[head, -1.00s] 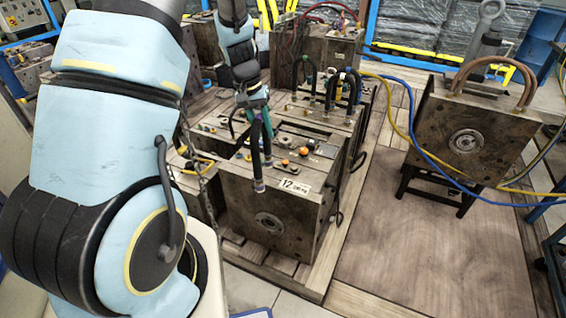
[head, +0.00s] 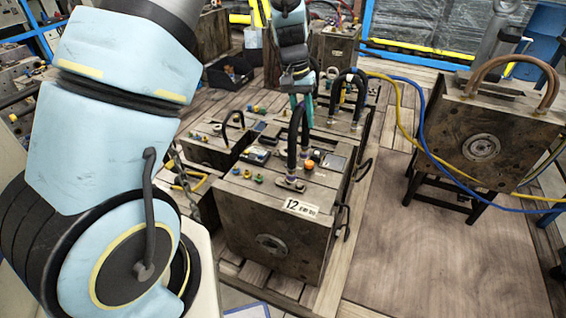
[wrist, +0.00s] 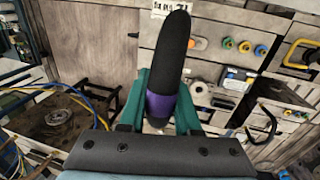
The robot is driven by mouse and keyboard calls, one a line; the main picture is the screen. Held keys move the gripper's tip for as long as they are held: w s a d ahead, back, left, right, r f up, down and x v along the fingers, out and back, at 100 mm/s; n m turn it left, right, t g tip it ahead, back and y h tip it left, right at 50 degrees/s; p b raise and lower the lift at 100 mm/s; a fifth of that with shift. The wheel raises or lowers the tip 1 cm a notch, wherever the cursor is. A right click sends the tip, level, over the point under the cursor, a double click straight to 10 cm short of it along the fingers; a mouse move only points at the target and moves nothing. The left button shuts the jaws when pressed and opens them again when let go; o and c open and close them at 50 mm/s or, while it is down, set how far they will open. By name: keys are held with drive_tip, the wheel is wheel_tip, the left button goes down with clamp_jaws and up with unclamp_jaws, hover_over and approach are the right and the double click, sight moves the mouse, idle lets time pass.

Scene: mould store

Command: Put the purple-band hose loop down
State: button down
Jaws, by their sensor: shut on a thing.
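My gripper (head: 301,104), with teal fingers, is shut on the purple-band hose loop (head: 294,135), a black bent hose. In the wrist view, the loop (wrist: 173,60) stands between the two fingers, its purple band (wrist: 160,104) at fingertip level. In the head view, the loop's legs point down over the top of the mould block labelled 12 (head: 255,236), near several coloured ports. I cannot tell whether its ends touch the block. One end is hidden in the wrist view.
Other black hose loops (head: 350,78) stand on the mould behind. A mould with a brown hose (head: 468,140) sits on a black stand at right, with blue and yellow hoses beside it. The wooden floor (head: 420,255) in front of it is clear.

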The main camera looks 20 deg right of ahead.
wheel_tip(320, 180, down, 10)
drive_tip(key=p, duration=0.2)
drive_tip(key=shift+w, duration=0.35)
drive_tip(key=shift+f, duration=0.2)
drive_tip(key=c, duration=0.6)
unclamp_jaws()
drive_tip(key=shift+r, duration=0.1)
